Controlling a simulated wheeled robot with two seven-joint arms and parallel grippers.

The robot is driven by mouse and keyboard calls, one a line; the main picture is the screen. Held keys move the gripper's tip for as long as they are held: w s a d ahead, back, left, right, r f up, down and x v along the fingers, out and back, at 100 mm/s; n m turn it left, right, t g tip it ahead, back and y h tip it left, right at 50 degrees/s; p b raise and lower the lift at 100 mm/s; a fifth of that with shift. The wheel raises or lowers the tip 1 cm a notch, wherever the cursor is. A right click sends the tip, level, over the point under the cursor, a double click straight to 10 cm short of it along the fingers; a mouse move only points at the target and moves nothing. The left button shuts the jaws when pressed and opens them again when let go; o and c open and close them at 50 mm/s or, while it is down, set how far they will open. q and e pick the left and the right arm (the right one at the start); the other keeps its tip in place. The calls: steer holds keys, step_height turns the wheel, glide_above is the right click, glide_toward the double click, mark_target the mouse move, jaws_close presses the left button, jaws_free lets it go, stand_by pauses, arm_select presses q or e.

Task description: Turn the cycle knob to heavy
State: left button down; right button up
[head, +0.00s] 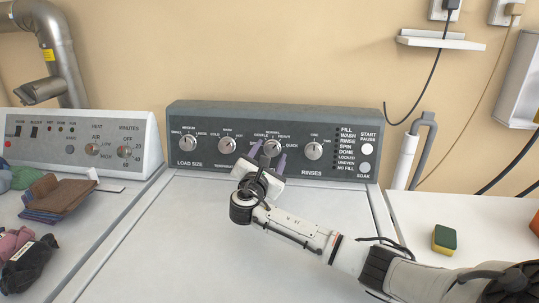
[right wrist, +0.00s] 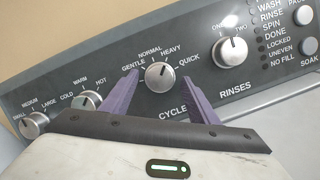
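The cycle knob (head: 272,147) is a round silver dial on the dark control panel of the middle machine. In the right wrist view, the cycle knob (right wrist: 159,77) has gentle, normal, heavy and quick printed around it. Its dark pointer mark faces up and slightly right, roughly toward heavy; the exact setting is hard to tell. My right gripper (head: 267,157) is in front of the panel with its purple fingers apart. In its wrist view, the right gripper (right wrist: 160,92) has one finger on each side of the knob, with gaps visible. My left gripper is not in view.
Load size (head: 187,144), temperature (right wrist: 85,100) and rinses (head: 313,151) knobs share the panel (head: 350,107). Start and soak buttons are at its right. Folded cloths (head: 55,197) lie on the left machine. A sponge (head: 444,239) sits on the right surface. The middle machine's top is clear.

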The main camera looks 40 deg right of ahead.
steer(key=shift+a, duration=0.15)
steer(key=p+v, duration=0.3)
steer(key=v, duration=0.1)
steer(key=shift+s+a+r, duration=0.1)
steer(key=shift+r, duration=0.05)
steer(key=v, duration=0.4)
steer(key=shift+s+a, duration=0.1)
steer(key=shift+v, duration=0.75)
